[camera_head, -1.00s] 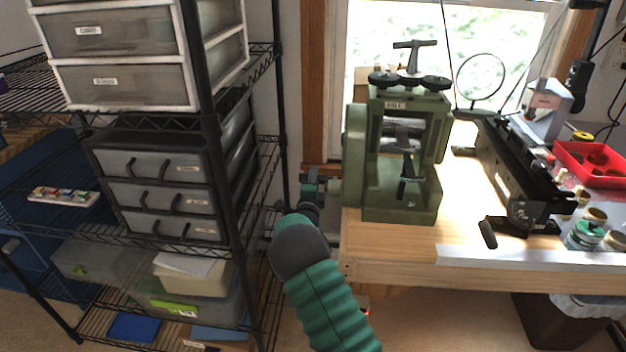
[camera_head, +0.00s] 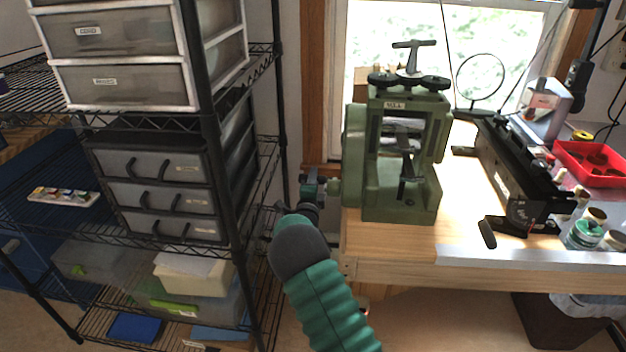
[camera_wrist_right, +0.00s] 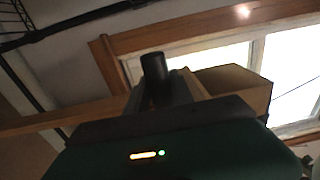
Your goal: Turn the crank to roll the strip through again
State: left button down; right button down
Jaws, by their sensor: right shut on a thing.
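The green rolling mill (camera_head: 431,125) stands upright on the wooden bench. A dark, narrow strip (camera_head: 406,170) hangs out of its front, below the rollers, with its lower end bent. My right gripper (camera_head: 309,190) is at the mill's left side, just past the bench's left edge. In the right wrist view, a black cylindrical crank handle (camera_wrist_right: 154,68) stands up between my right gripper's fingers (camera_wrist_right: 163,92), which are shut on it. The crank arm is mostly hidden behind my gripper in the head view. My left gripper is not in view.
A wire shelf rack (camera_head: 212,130) with drawer units stands close to the left of my right arm. The wooden bench (camera_head: 385,241) holds a black tool (camera_head: 525,180) and a red tray (camera_head: 592,164) right of the mill. A window is behind.

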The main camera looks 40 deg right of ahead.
jog(key=shift+a+f, duration=0.1)
jog(key=shift+a, duration=0.1)
jog(key=shift+s+a+f+y+p, duration=0.25)
jog(key=shift+f+y+p, duration=0.15)
jog(key=shift+f, duration=0.1)
jog(key=s+a+f+g+y+p, duration=0.65)
jog(key=s+a+f+p, duration=0.35)
jog(key=s+a+p, duration=0.3)
jog(key=s+a+r+g+y+p, duration=0.3)
jog(key=s+a+p, duration=0.3)
jog(key=p, duration=0.5)
jog(key=s+a+r+g+y+p, duration=0.3)
jog(key=s+a+y+p, duration=0.2)
jog(key=a+p, duration=0.6)
jog(key=shift+s+a+p, duration=0.25)
jog(key=shift+s+p, duration=0.3)
jog(key=shift+s, duration=0.35)
